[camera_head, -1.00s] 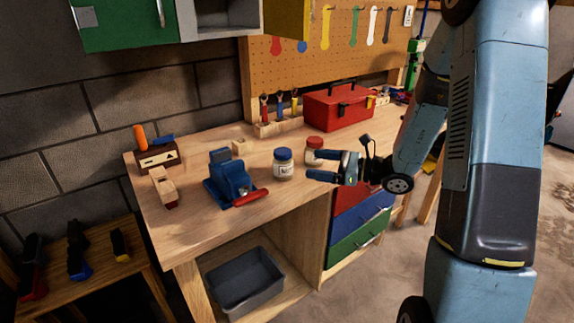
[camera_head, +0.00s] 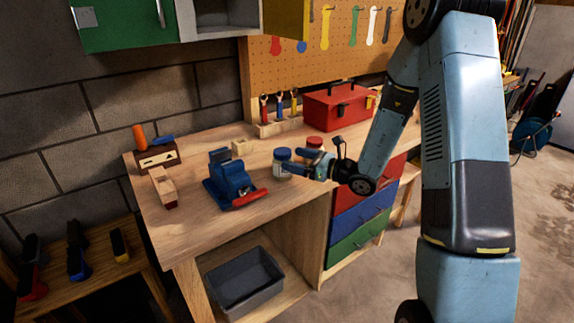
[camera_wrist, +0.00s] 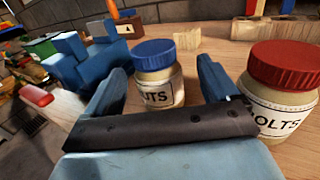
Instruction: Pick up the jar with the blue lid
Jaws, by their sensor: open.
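The jar with the blue lid (camera_head: 282,154) stands upright on the wooden workbench. In the wrist view this jar (camera_wrist: 156,72) sits between the two blue fingers, and its label reads as "UTS" with the start hidden. My gripper (camera_head: 294,171) is open, with one finger on each side of the jar; I cannot tell whether either finger touches it.
A blue vise (camera_head: 229,181) with a red handle is left of the jars. A red toolbox (camera_head: 338,107) and a tool holder (camera_head: 279,128) stand behind. Small wooden blocks lie further left. The bench front (camera_head: 230,230) is clear.

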